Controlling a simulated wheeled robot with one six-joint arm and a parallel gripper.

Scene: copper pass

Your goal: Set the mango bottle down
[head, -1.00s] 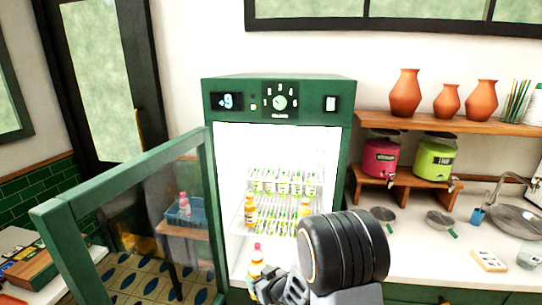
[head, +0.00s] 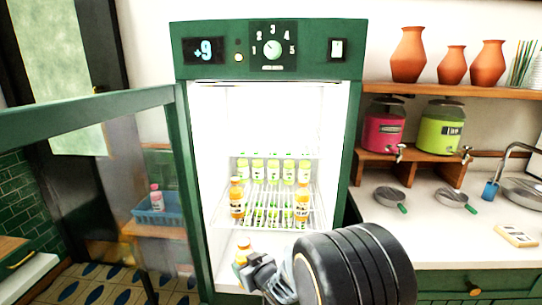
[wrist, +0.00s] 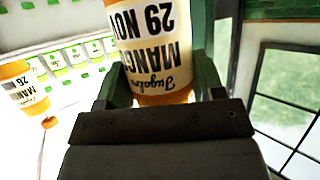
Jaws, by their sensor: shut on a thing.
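My gripper (head: 256,272) is shut on the mango bottle (wrist: 150,35), an orange bottle with a white label reading "MANGO 29 NOV". In the wrist view the bottle stands between the two fingers, its label upside down. In the head view the held bottle (head: 243,249) is low, in front of the lit, open fridge (head: 272,120), and my gripper partly hides it. Whether its base touches anything cannot be seen. On the fridge's wire shelf (head: 268,222) stand two other orange bottles, at left (head: 237,200) and right (head: 302,204), with several green-labelled bottles (head: 273,170) behind.
The fridge door (head: 90,115) stands open to the left. Behind its glass, a blue crate (head: 150,215) holds a pink-capped bottle (head: 156,197). To the right are a white counter (head: 440,235) with strainers and a shelf with drink dispensers (head: 384,128). The shelf middle shows free room.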

